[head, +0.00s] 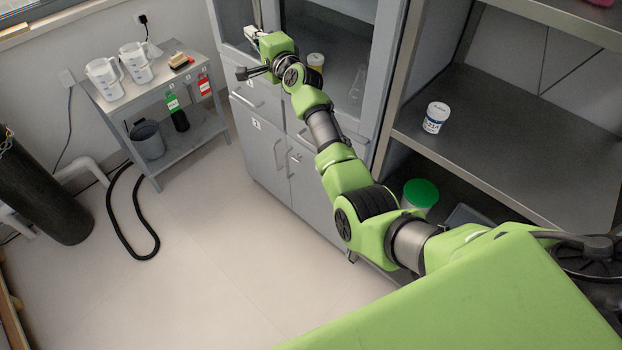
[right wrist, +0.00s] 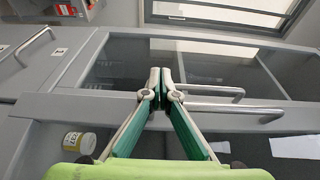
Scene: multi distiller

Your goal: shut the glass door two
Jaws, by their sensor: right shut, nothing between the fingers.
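The grey cabinet's glass door (head: 368,103) stands in the middle of the head view, partly hidden behind my right arm. I cannot read a number on it. In the right wrist view a grey-framed glass door (right wrist: 75,104) and two metal bar handles (right wrist: 235,108) lie around and behind the fingertips. The handles are close together. My right gripper (head: 254,33) is at the cabinet's glass front, and it also shows in the right wrist view (right wrist: 161,72) with its fingertips together and empty. I cannot tell whether it touches the frame. My left gripper is out of view.
A yellow-lidded jar (head: 316,60) is inside the cabinet. Drawers and lower doors (head: 262,140) are below the glass. An open shelf unit (head: 470,110) with a white jar (head: 436,117) stands right. A side table (head: 160,88) with jugs is left.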

